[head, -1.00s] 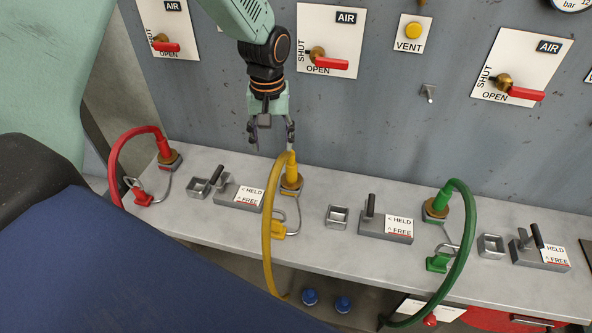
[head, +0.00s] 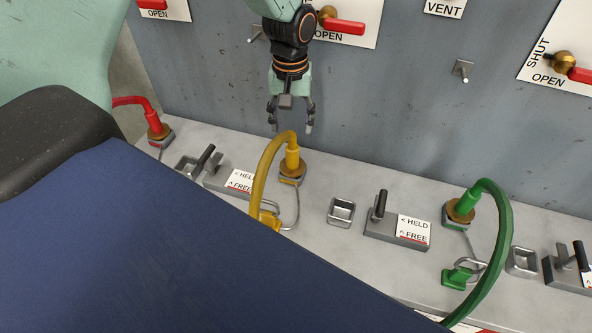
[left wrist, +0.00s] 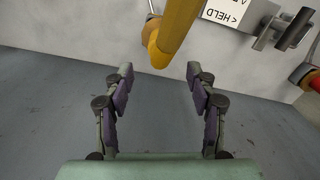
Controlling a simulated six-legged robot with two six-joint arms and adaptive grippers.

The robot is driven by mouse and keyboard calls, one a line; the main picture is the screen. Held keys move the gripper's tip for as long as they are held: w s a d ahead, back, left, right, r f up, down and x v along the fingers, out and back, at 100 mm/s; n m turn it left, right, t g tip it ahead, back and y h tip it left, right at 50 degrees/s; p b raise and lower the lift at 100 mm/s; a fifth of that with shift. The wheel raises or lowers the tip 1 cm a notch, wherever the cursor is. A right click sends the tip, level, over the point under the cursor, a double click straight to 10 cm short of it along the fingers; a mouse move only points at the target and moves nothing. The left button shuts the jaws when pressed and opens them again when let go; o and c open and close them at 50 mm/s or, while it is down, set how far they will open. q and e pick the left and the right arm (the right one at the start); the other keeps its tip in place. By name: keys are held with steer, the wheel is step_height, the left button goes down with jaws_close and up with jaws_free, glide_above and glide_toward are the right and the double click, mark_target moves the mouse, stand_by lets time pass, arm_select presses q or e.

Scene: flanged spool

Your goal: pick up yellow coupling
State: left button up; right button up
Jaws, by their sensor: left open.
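The yellow coupling (head: 292,157) stands upright on its brass base on the grey bench, with a yellow hose (head: 262,178) arching out of its top to the left and down. My left gripper (head: 290,128) hangs open and empty above the coupling, close to its top and apparently behind it. In the left wrist view the yellow hose (left wrist: 180,30) shows beyond the open fingertips (left wrist: 158,75), not between them. My right gripper is not in view.
A red coupling (head: 154,124) stands at the left and a green coupling (head: 466,203) with its hose at the right. Levered clamp blocks (head: 395,235) and a square socket (head: 341,212) stand on the bench. The grey wall panel (head: 400,110) rises close behind.

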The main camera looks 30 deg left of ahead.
mark_target(292, 146)
arm_select(q)
step_height(292, 146, down, 2)
steer(key=shift+d+f+b, duration=0.1)
steer(key=shift+f+b, duration=0.05)
steer(key=shift+b, duration=0.6)
steer(key=shift+s+f, duration=0.25)
steer(key=shift+s, duration=0.1)
steer(key=shift+f, duration=0.3)
steer(key=f, duration=0.5)
steer(key=shift+w+d+f, duration=0.1)
steer(key=shift+w+f, duration=0.1)
steer(key=shift+f, duration=0.05)
steer(key=shift+f+b, duration=0.3)
steer(key=shift+f, duration=0.4)
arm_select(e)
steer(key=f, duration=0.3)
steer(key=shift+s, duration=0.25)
